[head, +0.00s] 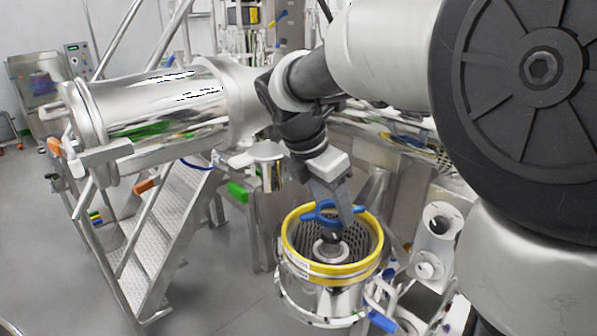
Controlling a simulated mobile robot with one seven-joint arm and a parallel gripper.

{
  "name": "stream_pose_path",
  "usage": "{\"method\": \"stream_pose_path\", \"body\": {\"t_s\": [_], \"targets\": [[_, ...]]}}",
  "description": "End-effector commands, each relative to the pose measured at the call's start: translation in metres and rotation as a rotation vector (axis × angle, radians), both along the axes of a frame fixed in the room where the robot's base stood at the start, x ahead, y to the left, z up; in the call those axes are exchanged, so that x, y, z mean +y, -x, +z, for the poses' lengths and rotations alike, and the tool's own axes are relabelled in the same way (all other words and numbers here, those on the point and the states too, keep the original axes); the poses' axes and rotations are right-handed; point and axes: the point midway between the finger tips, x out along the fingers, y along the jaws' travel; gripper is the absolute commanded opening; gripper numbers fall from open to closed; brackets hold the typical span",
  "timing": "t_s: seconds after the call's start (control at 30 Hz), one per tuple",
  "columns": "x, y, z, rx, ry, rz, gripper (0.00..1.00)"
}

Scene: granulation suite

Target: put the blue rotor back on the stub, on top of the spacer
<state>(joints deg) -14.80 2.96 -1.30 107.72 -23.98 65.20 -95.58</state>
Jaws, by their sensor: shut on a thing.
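My gripper (335,208) points down and is shut on the rotor. Under the rotor, a dark stub (331,238) stands up from a grey round hub (330,252) inside a perforated basket. I cannot tell whether the rotor touches the stub or hangs above it. The spacer cannot be made out clearly.
A metal staircase (165,225) and a large steel cylinder (150,110) stand at the left. A steel pipe fitting (437,225) stands close on the right. The grey floor (225,290) is clear at lower left.

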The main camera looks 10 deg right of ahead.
Motion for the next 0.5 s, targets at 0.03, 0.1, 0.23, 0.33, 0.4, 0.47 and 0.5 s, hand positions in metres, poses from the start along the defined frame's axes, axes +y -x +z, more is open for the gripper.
{"method": "stream_pose_path", "body": {"t_s": [0.03, 0.1, 0.23, 0.33, 0.4, 0.47, 0.5], "targets": [[0.0, 0.0, -0.009, -0.001, 0.0, 0.0, 0.23], [0.0, 0.0, -0.015, -0.001, 0.0, 0.0, 0.23], [0.0, 0.0, -0.023, -0.001, 0.0, 0.0, 0.23], [0.0, 0.0, -0.031, -0.001, 0.0, 0.0, 0.23], [0.0, 0.0, -0.037, 0.0, 0.0, 0.0, 0.23], [0.0, 0.0, -0.042, 0.001, 0.0, 0.0, 0.23], [0.0, 0.0, -0.045, 0.001, 0.0, 0.0, 0.23]]}}
